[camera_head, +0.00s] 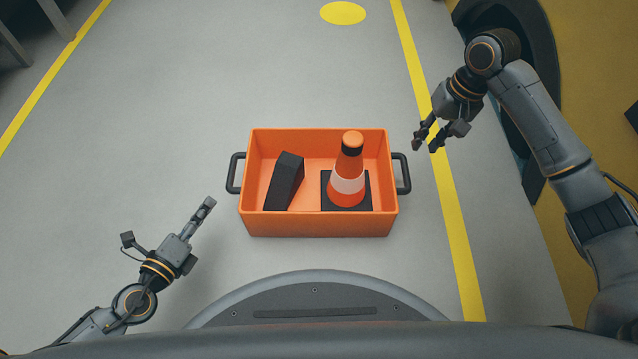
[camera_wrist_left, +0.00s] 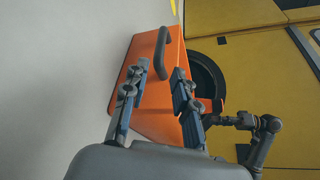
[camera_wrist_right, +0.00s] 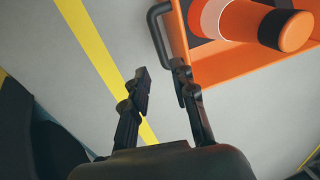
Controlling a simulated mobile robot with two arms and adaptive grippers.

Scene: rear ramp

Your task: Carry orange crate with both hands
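The orange crate (camera_head: 320,225) stands on the grey floor in the middle of the head view. It has a dark handle at each end, the left handle (camera_head: 235,172) and the right handle (camera_head: 402,173). My left gripper (camera_head: 207,203) is empty below and left of the crate, apart from the left handle. In the left wrist view its two fingers (camera_wrist_left: 155,85) stand apart, with the crate's handle (camera_wrist_left: 160,53) beyond them. My right gripper (camera_head: 428,145) is empty above and right of the right handle, its fingers apart. The right wrist view shows that handle (camera_wrist_right: 157,30) beyond the fingers (camera_wrist_right: 160,75).
Inside the crate are a black wedge (camera_head: 285,180) and an orange-white cone (camera_head: 348,185). Yellow lines (camera_head: 440,170) mark the floor. A yellow vehicle side (camera_head: 590,70) with a dark wheel stands on the right. The floor above the crate is clear.

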